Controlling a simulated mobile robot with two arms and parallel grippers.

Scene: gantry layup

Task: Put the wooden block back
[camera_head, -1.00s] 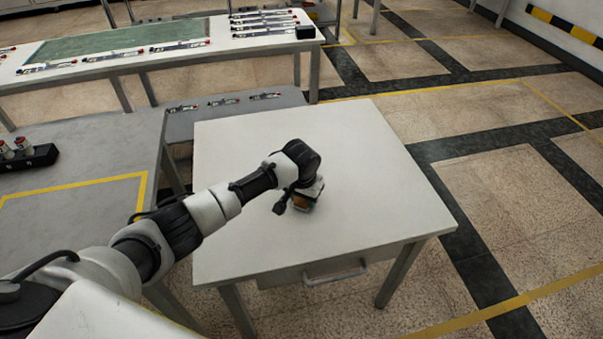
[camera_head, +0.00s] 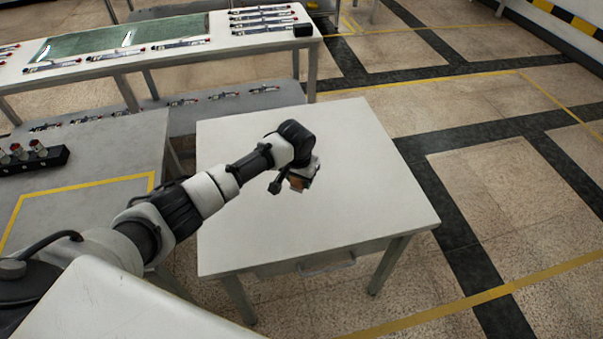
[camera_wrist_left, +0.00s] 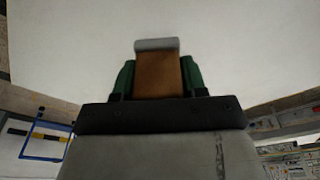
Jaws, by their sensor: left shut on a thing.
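My left gripper (camera_head: 298,185) is over the white table (camera_head: 340,215) in the head view. It is shut on the wooden block (camera_head: 297,183), of which only a small brown patch shows there. In the left wrist view the brown block (camera_wrist_left: 158,75) sits between the green fingers, with a grey strip across its far end. White tabletop fills the view beyond it. The block seems held above the tabletop, but the exact gap cannot be told. My right gripper is not in view.
A grey table with a yellow taped outline (camera_head: 85,182) and a black holder (camera_head: 35,160) stands at left. Behind is a long bench with a green mat (camera_head: 120,38) and several small tools. The white table is otherwise bare; floor is open at right.

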